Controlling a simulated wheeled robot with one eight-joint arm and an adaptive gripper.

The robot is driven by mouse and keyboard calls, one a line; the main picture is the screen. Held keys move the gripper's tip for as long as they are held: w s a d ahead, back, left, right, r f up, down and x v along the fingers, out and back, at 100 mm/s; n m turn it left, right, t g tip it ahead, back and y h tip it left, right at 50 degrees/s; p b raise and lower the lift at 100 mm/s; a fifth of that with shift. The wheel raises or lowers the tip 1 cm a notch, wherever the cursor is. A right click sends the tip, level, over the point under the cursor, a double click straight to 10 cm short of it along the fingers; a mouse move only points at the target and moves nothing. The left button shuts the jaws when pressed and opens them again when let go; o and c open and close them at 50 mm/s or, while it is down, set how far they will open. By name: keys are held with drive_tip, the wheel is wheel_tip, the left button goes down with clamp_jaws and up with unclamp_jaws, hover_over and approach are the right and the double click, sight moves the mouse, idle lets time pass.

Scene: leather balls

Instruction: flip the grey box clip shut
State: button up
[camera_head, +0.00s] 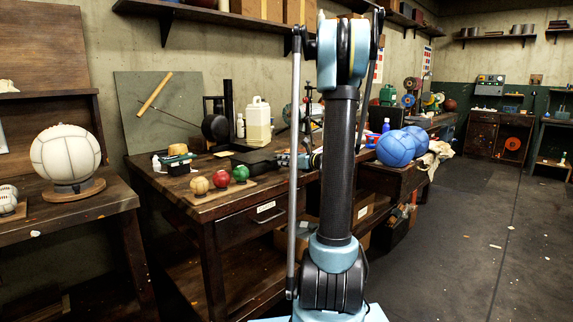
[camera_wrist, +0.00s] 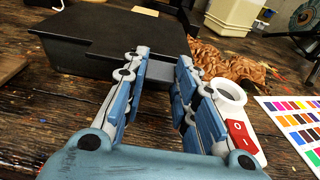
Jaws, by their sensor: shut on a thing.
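The black box (camera_wrist: 85,50) lies on the wooden workbench, its lid down, at the upper left of the wrist view. It also shows in the head view (camera_head: 256,161), left of my arm. The grey clip (camera_wrist: 159,71) is at the box's near right side, between my fingertips. In the head view my arm hides much of the area around the gripper.
A white piece with a red switch (camera_wrist: 242,137) sits right of my fingers, beside a colour chart (camera_wrist: 298,125). Brown crumpled material (camera_wrist: 228,65) and a white container (camera_wrist: 231,14) lie beyond. Small balls on a board (camera_head: 220,180) stand at the bench's front edge.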

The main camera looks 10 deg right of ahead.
drive_tip(key=shift+w+a+r+g+h, duration=0.2)
drive_tip(key=shift+w+r+g+h, duration=0.1)
drive_tip(key=shift+g+h, duration=0.3)
drive_tip(key=shift+w+a+r+g+h, duration=0.2)
drive_tip(key=shift+r+g+h, duration=0.15)
drive_tip(key=shift+g, duration=0.35)
drive_tip(key=o, duration=0.8)
drive_tip(key=v, duration=1.2)
drive_tip(key=shift+f, duration=0.1)
